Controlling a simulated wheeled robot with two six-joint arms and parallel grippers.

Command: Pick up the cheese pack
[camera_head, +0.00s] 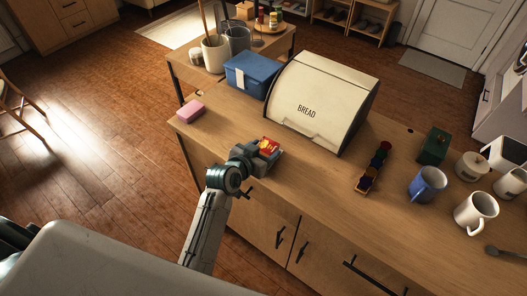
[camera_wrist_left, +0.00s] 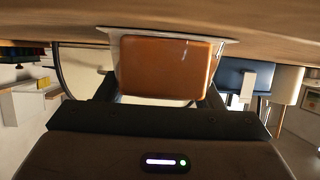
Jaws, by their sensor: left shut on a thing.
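The cheese pack (camera_head: 269,147) shows a red and yellow top in the head view. It is at the front edge of the wooden counter, in front of the bread box. My left gripper (camera_head: 262,152) is shut on it. In the left wrist view the pack (camera_wrist_left: 168,68) is an orange block with a pale rim, held between the two dark fingers. The counter surface lies close to the pale rim; I cannot tell whether they touch. The fingers hide part of the pack's sides. My right gripper is not in view.
The cream bread box (camera_head: 315,108) stands close behind the pack. A pink block (camera_head: 191,110) lies to the left and a blue box (camera_head: 250,75) behind it. Spice jars (camera_head: 373,167), a blue mug (camera_head: 427,184) and a white mug (camera_head: 476,212) stand to the right. The counter between is bare.

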